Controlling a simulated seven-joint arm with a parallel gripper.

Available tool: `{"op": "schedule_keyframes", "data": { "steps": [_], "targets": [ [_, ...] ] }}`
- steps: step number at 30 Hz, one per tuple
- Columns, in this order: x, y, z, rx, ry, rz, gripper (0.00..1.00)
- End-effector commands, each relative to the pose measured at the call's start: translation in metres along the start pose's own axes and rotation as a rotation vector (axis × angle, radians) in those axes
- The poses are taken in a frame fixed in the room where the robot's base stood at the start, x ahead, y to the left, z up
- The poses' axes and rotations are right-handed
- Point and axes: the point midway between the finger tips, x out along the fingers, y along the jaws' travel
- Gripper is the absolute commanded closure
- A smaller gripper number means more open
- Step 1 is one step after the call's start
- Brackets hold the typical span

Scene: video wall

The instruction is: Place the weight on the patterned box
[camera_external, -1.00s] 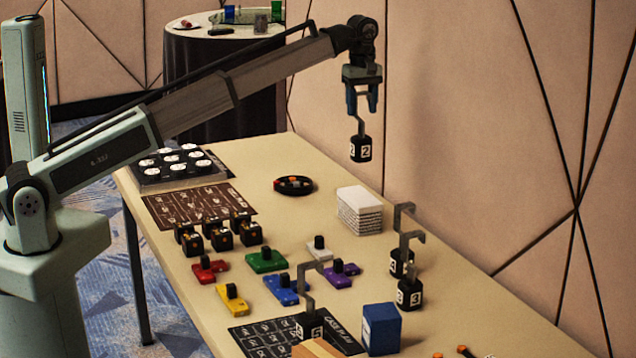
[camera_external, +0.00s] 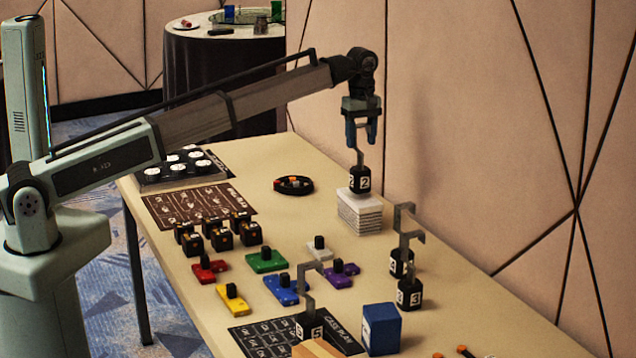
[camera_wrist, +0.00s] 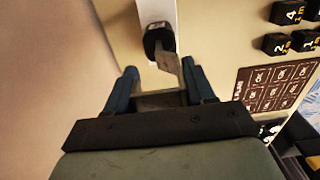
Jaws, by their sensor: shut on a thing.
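My gripper (camera_external: 361,138) is shut on the metal hook of a black weight marked 2 (camera_external: 360,180), which hangs upright below the fingers. The patterned box (camera_external: 359,217) is a white block with finely lined sides, standing on the table. The weight's lower end overlaps the box's top in the external view; I cannot tell whether it touches. In the wrist view, my gripper (camera_wrist: 160,84) holds the hook, and the weight (camera_wrist: 154,40) lies in front of the white box top (camera_wrist: 156,10), hiding part of it.
Two hooked weights (camera_external: 409,294) stand right of the box, and another (camera_external: 309,328) stands nearer the front. A blue box (camera_external: 381,330) is at the front. Coloured blocks (camera_external: 266,261) and a round black dish (camera_external: 293,185) lie to the left. The wall (camera_external: 450,120) is close behind.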

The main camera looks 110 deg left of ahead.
Motion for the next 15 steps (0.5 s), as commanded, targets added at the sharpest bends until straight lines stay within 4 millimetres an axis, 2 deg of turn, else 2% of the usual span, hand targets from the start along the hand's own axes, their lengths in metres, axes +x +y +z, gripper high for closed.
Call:
{"op": "schedule_keyframes", "data": {
  "steps": [4, 15],
  "targets": [
    [0.0125, -0.0004, 0.0, 0.0, 0.0, 0.0, 1.0],
    [0.0146, 0.0, 0.0, 0.0, 0.0, 0.0, 1.0]
  ]
}}
